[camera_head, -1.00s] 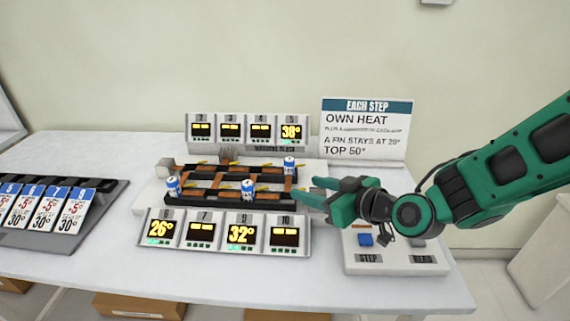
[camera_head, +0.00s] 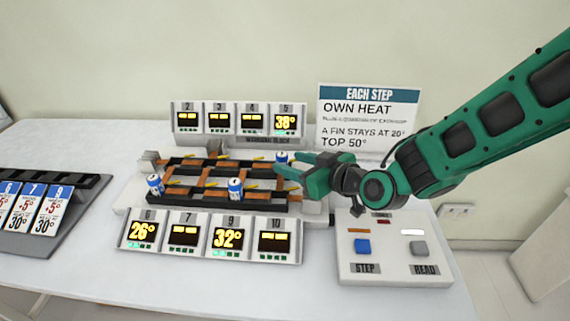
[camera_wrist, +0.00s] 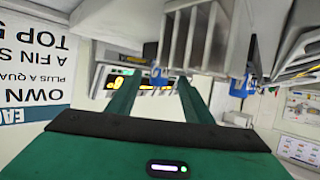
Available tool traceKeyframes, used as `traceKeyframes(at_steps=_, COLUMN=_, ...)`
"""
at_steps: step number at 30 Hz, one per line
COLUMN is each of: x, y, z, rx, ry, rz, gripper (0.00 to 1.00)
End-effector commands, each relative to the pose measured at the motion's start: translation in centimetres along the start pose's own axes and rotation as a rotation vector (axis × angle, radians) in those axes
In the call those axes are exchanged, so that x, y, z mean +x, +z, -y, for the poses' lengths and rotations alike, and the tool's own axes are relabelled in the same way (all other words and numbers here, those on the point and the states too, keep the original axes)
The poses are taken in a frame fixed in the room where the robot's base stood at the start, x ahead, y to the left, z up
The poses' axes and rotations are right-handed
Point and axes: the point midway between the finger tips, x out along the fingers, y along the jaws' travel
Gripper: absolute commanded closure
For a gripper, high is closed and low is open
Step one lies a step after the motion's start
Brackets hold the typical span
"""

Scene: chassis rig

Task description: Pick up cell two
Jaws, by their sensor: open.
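Three small blue-and-white cells stand on the dark rack (camera_head: 270,207): one at the left end (camera_head: 155,185), one at the front middle (camera_head: 235,190), and one at the back right (camera_head: 281,158). I cannot read a number on any of them, so I cannot tell which is cell two. My gripper (camera_head: 291,165) is open, with its fingers pointing left at the rack's right end, close beside the back right cell. In the wrist view my two green fingers (camera_wrist: 156,95) are apart with nothing gripped. A blue cell (camera_wrist: 157,77) shows beyond them.
Numbered displays stand behind (camera_head: 240,119) and in front (camera_head: 210,237) of the rack; 5 reads 38°, 6 reads 26°, 9 reads 32°. A STEP/READ button box (camera_head: 395,268) is at right. A sign (camera_head: 367,115) stands behind. A card tray (camera_head: 75,215) is at left.

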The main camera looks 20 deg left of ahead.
Motion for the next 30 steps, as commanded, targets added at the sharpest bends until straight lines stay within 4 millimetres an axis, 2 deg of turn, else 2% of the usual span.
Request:
traceKeyframes(at_steps=9, x=4.2, y=-0.1, z=-0.1, rx=-0.001, ry=-0.003, rz=0.000, gripper=0.53)
traceKeyframes(at_steps=13, x=4.9, y=-0.1, z=-0.2, rx=-0.001, ry=-0.001, rz=0.000, gripper=0.53)
traceKeyframes(at_steps=19, x=4.9, y=-0.1, z=-0.3, rx=-0.001, ry=-0.001, rz=0.000, gripper=0.53)
traceKeyframes(at_steps=20, x=4.9, y=-0.1, z=-0.2, rx=-0.001, ry=-0.001, rz=0.000, gripper=0.56)
traceKeyframes(at_steps=25, x=4.9, y=-0.1, z=-0.3, rx=-0.001, ry=-0.001, rz=0.000, gripper=0.96)
traceKeyframes(at_steps=26, x=4.9, y=-0.1, z=-0.3, rx=-0.001, ry=-0.001, rz=0.000, gripper=1.00)
traceKeyframes(at_steps=30, x=4.9, y=-0.2, z=-0.3, rx=-0.001, ry=0.000, rz=-0.001, gripper=1.00)
